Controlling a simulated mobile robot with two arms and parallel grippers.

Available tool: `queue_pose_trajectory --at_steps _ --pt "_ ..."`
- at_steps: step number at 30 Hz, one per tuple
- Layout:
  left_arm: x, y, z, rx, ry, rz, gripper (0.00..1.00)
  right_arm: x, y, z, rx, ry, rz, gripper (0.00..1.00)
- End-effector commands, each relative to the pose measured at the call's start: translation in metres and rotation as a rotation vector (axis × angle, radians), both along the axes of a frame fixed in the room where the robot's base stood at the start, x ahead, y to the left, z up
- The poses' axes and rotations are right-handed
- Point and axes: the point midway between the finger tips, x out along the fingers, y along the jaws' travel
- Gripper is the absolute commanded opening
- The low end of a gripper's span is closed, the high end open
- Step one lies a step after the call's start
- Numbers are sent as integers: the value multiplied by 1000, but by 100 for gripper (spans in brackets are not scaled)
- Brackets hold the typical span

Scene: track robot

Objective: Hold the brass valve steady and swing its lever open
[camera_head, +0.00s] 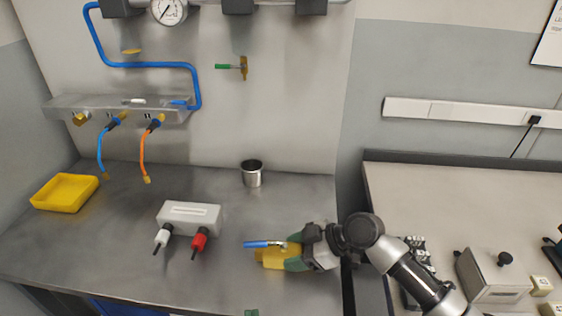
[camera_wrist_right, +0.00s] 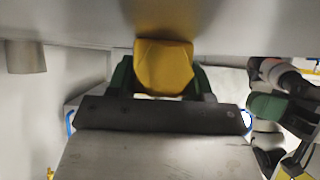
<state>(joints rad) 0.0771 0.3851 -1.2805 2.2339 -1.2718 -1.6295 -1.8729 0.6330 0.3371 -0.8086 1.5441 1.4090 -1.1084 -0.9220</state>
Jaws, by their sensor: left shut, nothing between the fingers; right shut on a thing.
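The brass valve (camera_head: 270,258) lies at the front right of the grey bench, with its blue lever (camera_head: 262,244) pointing left along its upper side. My right gripper (camera_head: 290,258) comes in from the right and is shut on the valve body. In the right wrist view the yellow valve body (camera_wrist_right: 164,68) sits between its green fingers; the lever is hidden there. Only a green fingertip of my left gripper (camera_head: 251,312) shows at the bottom edge of the head view, below the valve and apart from it. In the wrist view the left gripper (camera_wrist_right: 267,106) is shut and empty.
A grey box (camera_head: 189,217) with white and red plugs stands left of the valve. A metal cup (camera_head: 251,173) stands behind it, and a yellow tray (camera_head: 65,193) is far left. A green-handled fitting (camera_head: 243,67) is on the wall. Bench between box and valve is clear.

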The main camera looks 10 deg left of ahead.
Motion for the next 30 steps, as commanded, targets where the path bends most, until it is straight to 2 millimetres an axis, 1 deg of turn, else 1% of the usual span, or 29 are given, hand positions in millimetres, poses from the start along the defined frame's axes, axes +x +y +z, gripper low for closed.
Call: queue_pose_trajectory --at_steps 1,2,3,8,16,20,23,30 --pt "0 0 -1 0 0 0 0 -2 -1 -6 -12 8 3 13" --pt "0 0 -1 0 0 0 0 -2 -1 -6 -12 8 3 13" --pt "0 0 -1 0 0 0 0 -2 -1 -6 -11 8 2 55" --pt "0 0 0 0 0 -1 0 -1 -1 -4 -7 5 2 80" --pt "0 0 0 0 0 -1 0 0 -1 -1 -3 1 0 81" --pt "0 0 0 0 0 -1 0 0 -8 4 -2 -1 -2 81" --pt "0 0 0 0 0 -1 0 0 -22 13 -4 0 -2 81" --pt "0 0 0 0 0 -1 0 0 -65 42 -6 1 -3 81"
